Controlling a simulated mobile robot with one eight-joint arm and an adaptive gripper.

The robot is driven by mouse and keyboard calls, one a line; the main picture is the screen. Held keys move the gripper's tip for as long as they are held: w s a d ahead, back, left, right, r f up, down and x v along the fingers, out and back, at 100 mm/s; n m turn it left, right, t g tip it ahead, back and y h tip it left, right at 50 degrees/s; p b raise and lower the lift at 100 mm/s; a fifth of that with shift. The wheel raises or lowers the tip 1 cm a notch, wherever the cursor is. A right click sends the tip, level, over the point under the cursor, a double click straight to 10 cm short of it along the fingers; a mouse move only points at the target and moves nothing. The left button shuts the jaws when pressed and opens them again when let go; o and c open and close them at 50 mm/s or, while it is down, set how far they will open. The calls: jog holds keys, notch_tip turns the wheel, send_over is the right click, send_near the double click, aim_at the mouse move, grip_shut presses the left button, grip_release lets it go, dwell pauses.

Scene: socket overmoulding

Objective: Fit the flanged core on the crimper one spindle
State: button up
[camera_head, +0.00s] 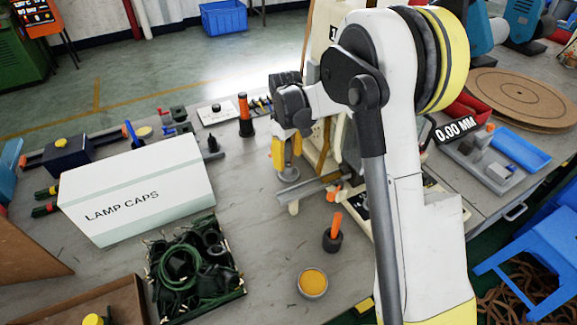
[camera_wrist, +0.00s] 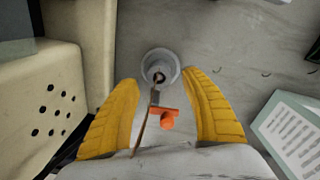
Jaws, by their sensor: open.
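My gripper (camera_head: 287,151) is open, its two yellow fingers pointing down beside the cream crimper (camera_head: 325,38) marked 1. A grey round flanged part (camera_head: 288,174), which looks like the flanged core, is just below the fingertips. In the wrist view this part (camera_wrist: 160,67) shows a pale rim and a dark centre, just past the open fingertips (camera_wrist: 160,85) and roughly midway between them. I see no finger touching it. A thin metal strip and an orange piece (camera_wrist: 166,119) show between the fingers. I cannot make out the spindle clearly, nor whether the part sits on it.
The crimper's cream body (camera_wrist: 38,105) stands close at the left of the wrist view. A grey chute (camera_head: 308,187) lies by the crimper. A lamp caps box (camera_head: 140,185), a tray of dark parts (camera_head: 238,290) and a yellow-filled dish (camera_head: 312,283) stand on the bench.

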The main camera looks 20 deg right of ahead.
aim_at(288, 166)
notch_tip(288, 166, up, 8)
jog(key=shift+a+f, duration=0.15)
jog(key=shift+f, duration=0.05)
jog(key=shift+s, duration=0.15)
